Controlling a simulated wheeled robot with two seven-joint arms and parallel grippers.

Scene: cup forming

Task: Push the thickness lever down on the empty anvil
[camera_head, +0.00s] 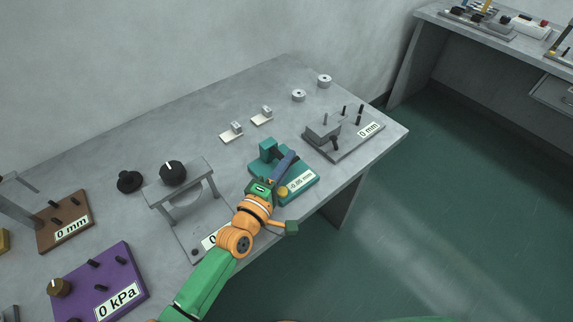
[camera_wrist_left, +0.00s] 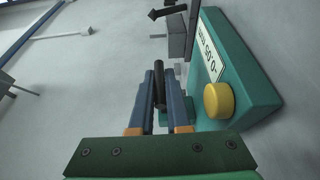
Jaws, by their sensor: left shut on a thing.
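The thickness gauge (camera_head: 267,148) is a teal device with an upright block and a base near the table's front edge. Its display reads a small negative mm value; the digits are partly unclear. A yellow round knob (camera_head: 283,191) sits on its base and also shows in the wrist view (camera_wrist_left: 219,100). My left gripper (camera_head: 287,160) reaches over the gauge. In the wrist view its blue fingers (camera_wrist_left: 159,82) are shut on the dark lever (camera_wrist_left: 160,72), a thin rod between them. The anvil is hidden by the gripper. My right gripper is not in view.
A grey fixture (camera_head: 340,147) reading 0 mm stands right of the gauge. A grey frame with a black knob (camera_head: 172,173) stands close on the left. Small metal pieces (camera_head: 232,132) and round weights (camera_head: 298,96) lie behind. A purple 0 kPa box (camera_head: 120,262) is at front left.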

